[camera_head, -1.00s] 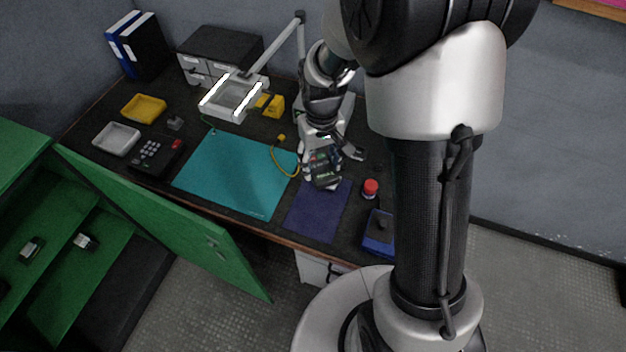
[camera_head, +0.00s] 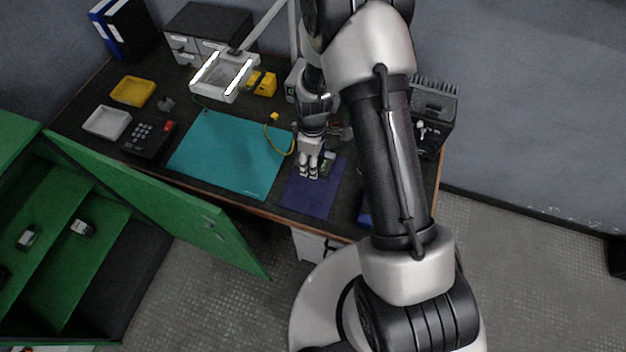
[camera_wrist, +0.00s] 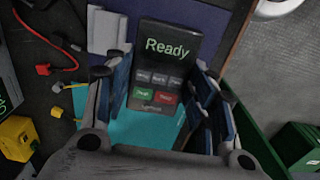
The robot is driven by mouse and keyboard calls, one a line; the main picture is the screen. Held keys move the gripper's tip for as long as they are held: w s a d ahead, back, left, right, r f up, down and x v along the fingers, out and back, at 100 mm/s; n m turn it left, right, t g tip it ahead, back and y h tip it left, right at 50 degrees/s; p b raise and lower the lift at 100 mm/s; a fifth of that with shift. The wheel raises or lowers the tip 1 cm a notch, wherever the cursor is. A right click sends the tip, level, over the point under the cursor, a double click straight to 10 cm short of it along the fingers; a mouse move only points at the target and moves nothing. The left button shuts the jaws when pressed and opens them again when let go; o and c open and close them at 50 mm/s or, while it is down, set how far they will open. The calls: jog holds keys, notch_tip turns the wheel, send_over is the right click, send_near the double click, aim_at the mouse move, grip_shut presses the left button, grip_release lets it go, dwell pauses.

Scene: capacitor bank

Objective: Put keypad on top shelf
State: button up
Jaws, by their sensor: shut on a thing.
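In the head view my gripper (camera_head: 309,172) is over the dark blue mat (camera_head: 318,197), and part of the keypad (camera_head: 327,164) shows beside the fingers. Whether the keypad touches the mat I cannot tell. The green cabinet's shelf (camera_head: 58,207) shows at the left, behind its open door (camera_head: 150,190).
Small devices (camera_head: 27,236) (camera_head: 82,228) are in the cabinet. A black number-key unit (camera_head: 148,137), white tray (camera_head: 107,122), yellow tray (camera_head: 132,92) and teal mat (camera_head: 228,152) lie on the desk. A lamp (camera_head: 225,75) overhangs it. A finned box (camera_head: 432,110) is at right.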

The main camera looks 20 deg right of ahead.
aim_at(313, 184)
notch_tip(313, 184, down, 11)
jog(key=shift+r+b, duration=0.15)
jog(key=shift+b, duration=1)
jog(key=o, duration=1.3)
jog(key=shift+c, duration=0.2)
